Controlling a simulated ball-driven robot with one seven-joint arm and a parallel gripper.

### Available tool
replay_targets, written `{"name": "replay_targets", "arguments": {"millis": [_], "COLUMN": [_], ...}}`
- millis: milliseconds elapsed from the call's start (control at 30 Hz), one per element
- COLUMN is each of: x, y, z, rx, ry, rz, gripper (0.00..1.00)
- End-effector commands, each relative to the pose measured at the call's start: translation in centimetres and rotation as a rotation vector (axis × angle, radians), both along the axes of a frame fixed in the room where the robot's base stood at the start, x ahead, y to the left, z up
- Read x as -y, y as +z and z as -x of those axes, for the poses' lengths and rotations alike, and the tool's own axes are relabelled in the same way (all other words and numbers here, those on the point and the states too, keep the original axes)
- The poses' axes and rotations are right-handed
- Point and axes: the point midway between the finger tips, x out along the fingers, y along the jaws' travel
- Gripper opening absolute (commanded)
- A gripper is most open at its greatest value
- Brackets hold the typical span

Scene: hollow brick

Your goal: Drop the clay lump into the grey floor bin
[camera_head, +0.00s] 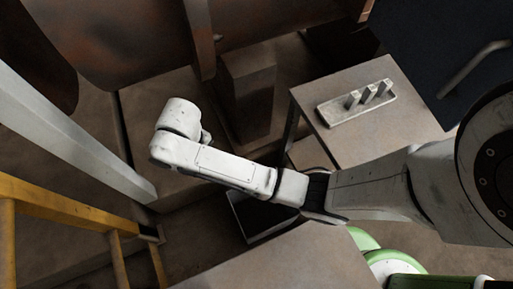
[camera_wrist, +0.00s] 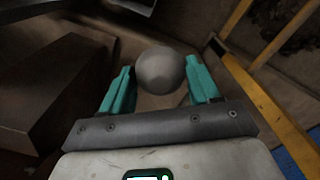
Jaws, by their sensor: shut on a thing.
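The clay lump (camera_wrist: 161,71) is a smooth grey ball in the wrist view. My gripper (camera_wrist: 158,80) has its two teal fingers on either side of it and is shut on it, holding it between the fingertips. In the head view my arm stretches to the left, and its end hides the fingers and the lump. What looks like the grey floor bin (camera_head: 272,232) is a dark open box with a pale rim, low on the floor under my forearm. The arm covers part of it. My arm's end is up and left of the bin in that view.
A table (camera_head: 420,115) at the right bears a block with three pegs (camera_head: 358,107). Another tabletop (camera_head: 285,265) fills the bottom middle. A yellow frame (camera_head: 62,205) and a pale beam (camera_head: 70,130) stand at the left. A brown block (camera_head: 247,95) stands behind my arm.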

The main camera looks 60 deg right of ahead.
Motion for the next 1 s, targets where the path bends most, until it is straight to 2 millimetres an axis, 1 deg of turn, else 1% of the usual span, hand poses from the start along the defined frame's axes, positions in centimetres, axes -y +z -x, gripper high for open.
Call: {"name": "replay_targets", "arguments": {"millis": [333, 467, 567, 667, 767, 800, 867, 900, 1000], "x": [-1.0, -1.5, -2.0, -2.4, -2.6, -2.7, -2.5, -2.3, -1.5], "y": [-3.2, -5.1, -7.0, -9.5, -13.1, -15.0, -18.0, -20.0, -24.2], "z": [-1.2, -1.8, -2.1, -2.3, -2.3, -2.2, -1.7, -1.4, -0.6], "rx": [0.029, 0.044, 0.054, 0.063, 0.069, 0.07, 0.065, 0.06, 0.041], "ry": [0.015, 0.024, 0.03, 0.036, 0.041, 0.042, 0.039, 0.03, -0.019], "rz": [-0.003, -0.004, -0.005, -0.007, -0.007, -0.006, -0.005, -0.006, -0.007], "gripper": [0.21, 0.21, 0.21, 0.21, 0.21, 0.21, 0.21, 0.21, 0.21]}}
